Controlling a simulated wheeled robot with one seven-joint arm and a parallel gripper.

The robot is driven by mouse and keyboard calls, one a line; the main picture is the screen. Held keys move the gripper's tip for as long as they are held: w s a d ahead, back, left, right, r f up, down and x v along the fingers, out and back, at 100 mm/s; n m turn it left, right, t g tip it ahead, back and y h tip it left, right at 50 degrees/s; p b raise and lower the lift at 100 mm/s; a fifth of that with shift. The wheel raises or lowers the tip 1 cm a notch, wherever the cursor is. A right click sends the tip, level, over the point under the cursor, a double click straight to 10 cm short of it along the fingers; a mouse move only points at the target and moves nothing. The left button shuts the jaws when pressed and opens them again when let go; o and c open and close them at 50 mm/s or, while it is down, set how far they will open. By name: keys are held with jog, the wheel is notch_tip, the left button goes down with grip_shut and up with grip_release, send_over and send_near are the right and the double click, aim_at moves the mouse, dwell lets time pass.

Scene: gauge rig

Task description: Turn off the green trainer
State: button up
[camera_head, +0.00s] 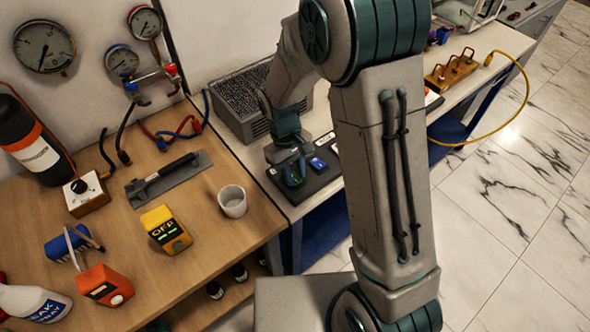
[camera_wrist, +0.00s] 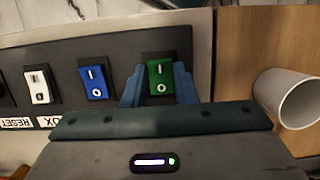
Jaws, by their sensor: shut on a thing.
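The green trainer is a green rocker switch (camera_wrist: 160,79) marked I and O, set in a dark mount on the switch panel (camera_wrist: 205,60). My gripper (camera_wrist: 159,88) is at it in the wrist view, one finger on each side, shut on the rocker. In the head view my gripper (camera_head: 291,168) reaches down to the left end of the panel, and its fingers hide much of the green rocker. I cannot tell clearly which way the rocker is tipped.
A blue rocker (camera_wrist: 94,81) and a white rocker (camera_wrist: 38,87) sit beside the green one. A white cup (camera_head: 232,201) stands on the wooden bench near the panel. A yellow meter (camera_head: 166,230) lies farther left. A grey vented box (camera_head: 240,103) is behind the panel.

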jog(key=o, duration=1)
jog(key=b+v, duration=0.1)
jog(key=v, duration=1.3)
jog(key=shift+a+f, duration=0.1)
jog(key=s+d+r+m+t, duration=0.1)
jog(key=s+d+m, duration=0.1)
jog(key=s+d, duration=0.2)
jog(key=s+d+r+m+t+y, duration=0.1)
jog(key=s+d+r+m+t, duration=0.1)
jog(key=s+d, duration=0.3)
jog(key=s+d+r+m+t, duration=0.1)
jog(key=s+d+m+t, duration=0.1)
jog(key=s+d, duration=0.3)
jog(key=shift+s+r+m+y, duration=0.3)
jog(key=shift+s+m, duration=0.1)
jog(key=shift+s, duration=0.4)
